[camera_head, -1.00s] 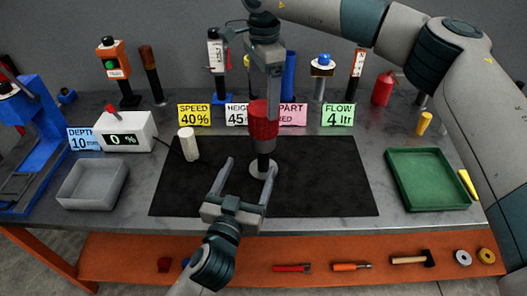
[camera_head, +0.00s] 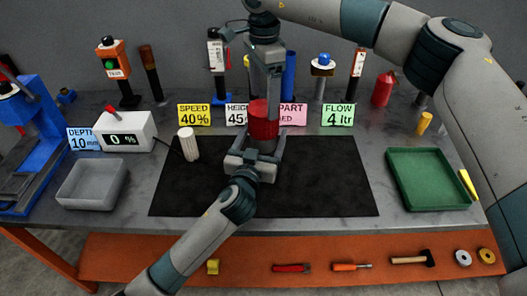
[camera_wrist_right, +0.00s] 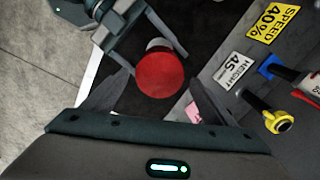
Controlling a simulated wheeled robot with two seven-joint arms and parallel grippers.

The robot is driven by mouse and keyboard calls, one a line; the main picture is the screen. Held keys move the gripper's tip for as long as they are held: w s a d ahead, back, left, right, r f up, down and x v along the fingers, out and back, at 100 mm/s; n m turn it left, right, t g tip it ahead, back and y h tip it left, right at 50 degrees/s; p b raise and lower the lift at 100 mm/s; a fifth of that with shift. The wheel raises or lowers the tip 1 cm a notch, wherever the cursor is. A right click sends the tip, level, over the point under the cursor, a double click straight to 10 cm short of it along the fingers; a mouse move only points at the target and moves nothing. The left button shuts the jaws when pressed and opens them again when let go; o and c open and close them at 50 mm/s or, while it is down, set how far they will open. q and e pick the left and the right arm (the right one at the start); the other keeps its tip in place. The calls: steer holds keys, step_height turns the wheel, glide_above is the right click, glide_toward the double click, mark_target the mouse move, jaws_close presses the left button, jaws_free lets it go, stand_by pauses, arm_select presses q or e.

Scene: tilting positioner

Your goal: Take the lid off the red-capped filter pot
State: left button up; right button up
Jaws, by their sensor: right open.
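The filter pot has a red cap (camera_head: 264,123), and it stands upright on the dark mat (camera_head: 325,185). The cap also shows as a red disc in the right wrist view (camera_wrist_right: 160,75), with a bit of pale grey beside it. My right gripper (camera_head: 264,103) points down from above, open, with its fingers on either side of the cap. My left gripper (camera_head: 260,148) reaches in from the front, low at the pot, its fingers apart on either side of it. The left gripper hides the pot's lower body, and I see no clear contact.
A white ribbed cylinder (camera_head: 188,145) stands left of the pot. A grey tray (camera_head: 92,203) is at left and a green tray (camera_head: 428,205) at right. Label cards, such as the yellow speed card (camera_head: 194,115), stand behind the mat. The mat's right part is clear.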

arm_select(q)
steer(key=shift+w, duration=0.25)
steer(key=shift+c, duration=0.3)
